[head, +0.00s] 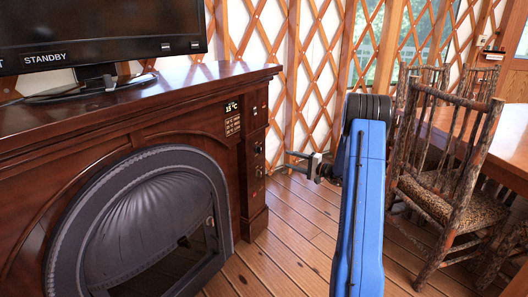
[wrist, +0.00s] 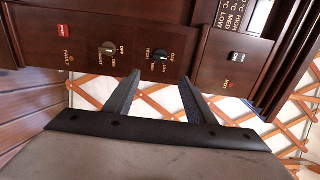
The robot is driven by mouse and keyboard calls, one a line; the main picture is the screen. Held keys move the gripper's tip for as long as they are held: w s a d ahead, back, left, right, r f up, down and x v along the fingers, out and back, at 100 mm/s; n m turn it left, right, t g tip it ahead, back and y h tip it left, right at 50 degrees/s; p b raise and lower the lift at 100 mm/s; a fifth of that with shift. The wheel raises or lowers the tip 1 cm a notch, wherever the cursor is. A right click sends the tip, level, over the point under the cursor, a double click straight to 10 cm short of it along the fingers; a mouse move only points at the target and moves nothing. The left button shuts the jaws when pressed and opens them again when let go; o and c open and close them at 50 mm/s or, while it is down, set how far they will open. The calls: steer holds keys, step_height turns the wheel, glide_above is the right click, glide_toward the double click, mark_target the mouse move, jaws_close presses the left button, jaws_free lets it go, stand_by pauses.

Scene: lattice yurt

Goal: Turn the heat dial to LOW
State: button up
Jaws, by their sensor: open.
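Near the dials are a red switch (wrist: 64,31), a FAULT light, a black ON switch (wrist: 236,57) and a HOT light (wrist: 228,85). The fireplace (head: 150,225) has an arched door. A television (head: 100,35) stands on its mantel. Chairs (head: 450,170) stand at the right.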

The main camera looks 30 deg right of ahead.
mark_target(258, 149)
steer(key=x, duration=1.7)
steer(key=shift+w, duration=0.1)
steer(key=shift+f, duration=0.1)
steer(key=c, duration=1)
